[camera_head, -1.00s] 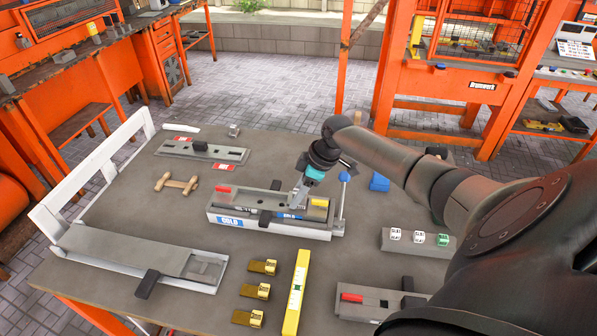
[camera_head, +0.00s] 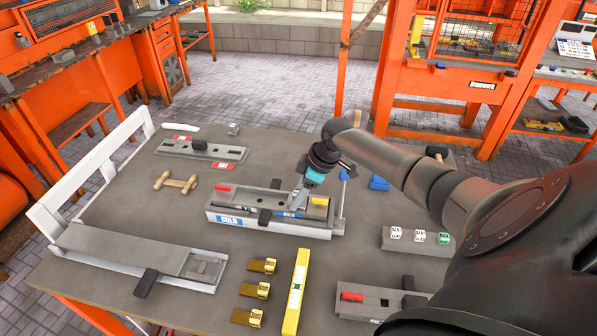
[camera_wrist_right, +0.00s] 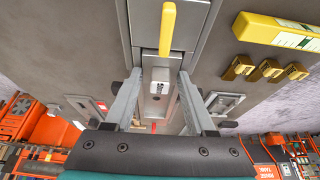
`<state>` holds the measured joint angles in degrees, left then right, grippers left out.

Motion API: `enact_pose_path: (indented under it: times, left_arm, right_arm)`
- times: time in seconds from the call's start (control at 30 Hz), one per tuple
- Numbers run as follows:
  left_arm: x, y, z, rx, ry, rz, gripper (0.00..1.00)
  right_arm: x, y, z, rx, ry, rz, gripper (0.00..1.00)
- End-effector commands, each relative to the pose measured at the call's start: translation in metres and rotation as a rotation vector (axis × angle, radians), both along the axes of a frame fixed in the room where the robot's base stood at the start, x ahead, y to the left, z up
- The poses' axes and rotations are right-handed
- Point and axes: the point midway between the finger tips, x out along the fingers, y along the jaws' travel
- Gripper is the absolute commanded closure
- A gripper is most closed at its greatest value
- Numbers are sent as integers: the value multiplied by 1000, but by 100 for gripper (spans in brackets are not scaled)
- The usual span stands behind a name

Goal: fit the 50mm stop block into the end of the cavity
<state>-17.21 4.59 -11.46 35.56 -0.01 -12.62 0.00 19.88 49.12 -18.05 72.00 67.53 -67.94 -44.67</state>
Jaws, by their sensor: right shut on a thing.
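The grey mould (camera_head: 268,227) with a blue COLD label lies on the table in the head view, its long cavity open upward. My right gripper (camera_head: 297,204) points down into its right part, near a yellow handle (camera_head: 319,202). In the right wrist view the gripper (camera_wrist_right: 160,78) is shut on a small light-grey block (camera_wrist_right: 159,86), which I take as the stop block. The block shows between the fingertips, over or in the cavity next to the yellow handle (camera_wrist_right: 168,27). I cannot tell whether it touches the floor or end wall. My left gripper is not in view.
A yellow level (camera_head: 296,292) and brass blocks (camera_head: 258,291) lie in front of the mould. A tray (camera_head: 400,247) with labelled blocks stands to the right. A second mould (camera_head: 365,302) is at front right, a long one (camera_head: 130,252) at left. A blue block (camera_head: 379,183) lies behind.

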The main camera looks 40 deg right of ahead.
Motion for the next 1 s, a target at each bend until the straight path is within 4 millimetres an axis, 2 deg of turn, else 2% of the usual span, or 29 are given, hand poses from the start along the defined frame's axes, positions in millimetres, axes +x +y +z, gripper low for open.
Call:
enact_pose_path:
  times: [0.2,0.23,0.5,0.7,0.8,1.0]
  left_arm:
    - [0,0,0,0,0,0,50]
    - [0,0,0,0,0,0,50]
    - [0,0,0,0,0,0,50]
    - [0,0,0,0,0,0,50]
    - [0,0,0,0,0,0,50]
    - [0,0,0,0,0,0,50]
  right_arm:
    - [0,0,0,1,-1,0,100]
    - [0,0,0,1,-1,0,41]
    - [0,0,0,0,0,0,11]
    - [0,0,-1,0,1,0,8]
    - [0,0,-1,0,1,0,0]
    - [0,0,0,0,0,0,0]
